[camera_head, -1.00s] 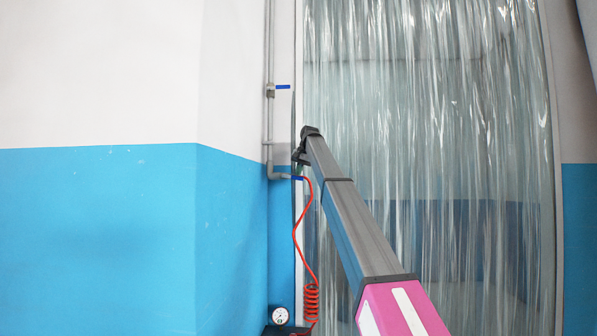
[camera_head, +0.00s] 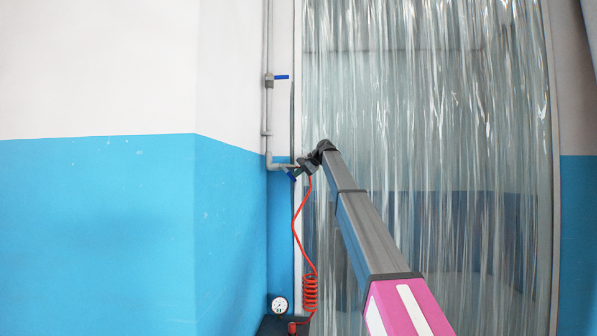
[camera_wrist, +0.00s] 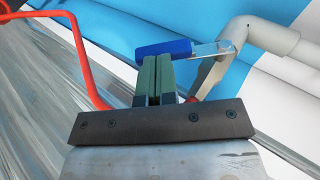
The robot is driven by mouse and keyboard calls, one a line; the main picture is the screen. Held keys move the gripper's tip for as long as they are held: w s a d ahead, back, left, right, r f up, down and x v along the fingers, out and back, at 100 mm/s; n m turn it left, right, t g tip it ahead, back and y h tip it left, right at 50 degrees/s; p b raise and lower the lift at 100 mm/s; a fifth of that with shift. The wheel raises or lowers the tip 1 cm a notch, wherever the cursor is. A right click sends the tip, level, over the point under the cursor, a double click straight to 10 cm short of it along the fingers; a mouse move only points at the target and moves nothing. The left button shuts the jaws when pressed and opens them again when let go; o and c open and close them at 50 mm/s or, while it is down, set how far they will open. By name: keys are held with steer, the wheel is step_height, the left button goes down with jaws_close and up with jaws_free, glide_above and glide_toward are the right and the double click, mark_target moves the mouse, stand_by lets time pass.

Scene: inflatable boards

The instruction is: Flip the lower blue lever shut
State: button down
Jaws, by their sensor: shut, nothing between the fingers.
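The lower blue lever (camera_head: 291,175) sits at the end of the grey pipe elbow by the door frame, small and partly covered in the head view. In the wrist view the blue lever (camera_wrist: 163,48) lies crosswise just beyond my fingertips, its bare metal part running right toward the pipe. My gripper (camera_head: 299,170) is at the lever, reaching in from the right. In the wrist view my gripper's green fingers (camera_wrist: 152,82) are closed together with nothing between them. Their tips appear to meet the lever's handle; I cannot tell if they press on it.
A second blue lever (camera_head: 281,77) is higher on the grey pipe (camera_head: 267,115). A red coiled hose (camera_head: 310,292) hangs below the lower lever, and also shows left of my fingers in the wrist view (camera_wrist: 84,50). A gauge (camera_head: 279,305) is below. A clear strip curtain (camera_head: 440,130) fills the doorway.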

steer(key=f+y, duration=0.1)
steer(key=a+f+y, duration=0.1)
steer(key=y, duration=0.1)
steer(key=a+m+y, duration=0.1)
steer(key=shift+f+t+y, duration=0.4)
steer(key=shift+w+a+f, duration=0.1)
steer(key=shift+a+f, duration=0.45)
steer(key=shift+a, duration=0.35)
glide_toward(293, 179)
steer(key=d+f, duration=0.3)
steer(key=shift+f, duration=0.15)
stand_by(0.4)
